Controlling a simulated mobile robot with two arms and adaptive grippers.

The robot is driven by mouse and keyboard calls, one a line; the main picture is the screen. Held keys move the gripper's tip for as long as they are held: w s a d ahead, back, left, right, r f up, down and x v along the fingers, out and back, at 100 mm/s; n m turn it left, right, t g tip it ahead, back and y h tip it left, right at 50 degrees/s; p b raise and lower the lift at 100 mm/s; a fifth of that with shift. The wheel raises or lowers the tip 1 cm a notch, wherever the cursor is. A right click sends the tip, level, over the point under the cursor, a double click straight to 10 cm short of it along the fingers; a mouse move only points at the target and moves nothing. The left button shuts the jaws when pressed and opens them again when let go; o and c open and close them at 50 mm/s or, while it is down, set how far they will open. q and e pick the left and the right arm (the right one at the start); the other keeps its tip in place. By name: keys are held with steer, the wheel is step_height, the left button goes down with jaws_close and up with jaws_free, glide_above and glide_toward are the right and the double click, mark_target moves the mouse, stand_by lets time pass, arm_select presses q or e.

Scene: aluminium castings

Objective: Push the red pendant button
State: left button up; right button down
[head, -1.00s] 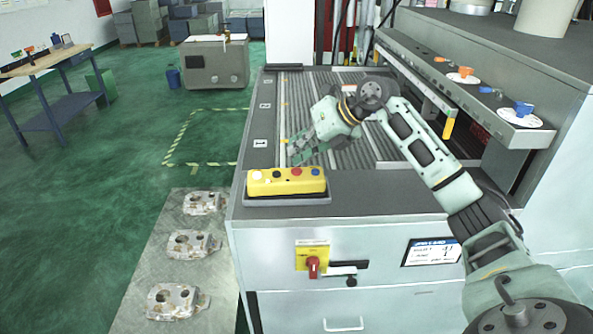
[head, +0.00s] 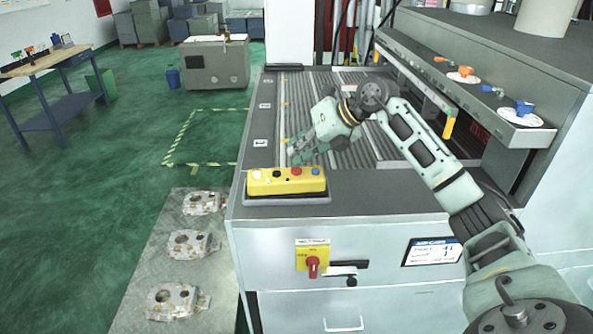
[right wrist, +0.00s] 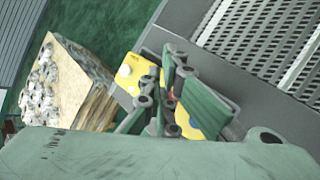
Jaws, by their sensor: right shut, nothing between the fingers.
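The yellow pendant (head: 285,184) lies on a dark base at the near left corner of the machine top. Its row of buttons includes white, black, red and blue; the red button (head: 297,171) is right of the middle. My left gripper is not in view.
A red rotary switch (head: 313,266) on a yellow plate is on the machine front. The slatted machine bed (head: 370,150) lies behind the pendant. Castings (head: 177,301) lie on a plate at the left. A shelf with orange and blue items (head: 523,110) is at the right.

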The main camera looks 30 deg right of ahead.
steer(key=shift+f+b, duration=0.35)
steer(key=shift+f, duration=0.35)
stand_by(0.6)
steer(key=shift+r+p, duration=0.75)
steer(key=shift+r, duration=0.2)
step_height(320, 180, up, 5)
steer(key=p, duration=0.4)
stand_by(0.4)
stand_by(0.5)
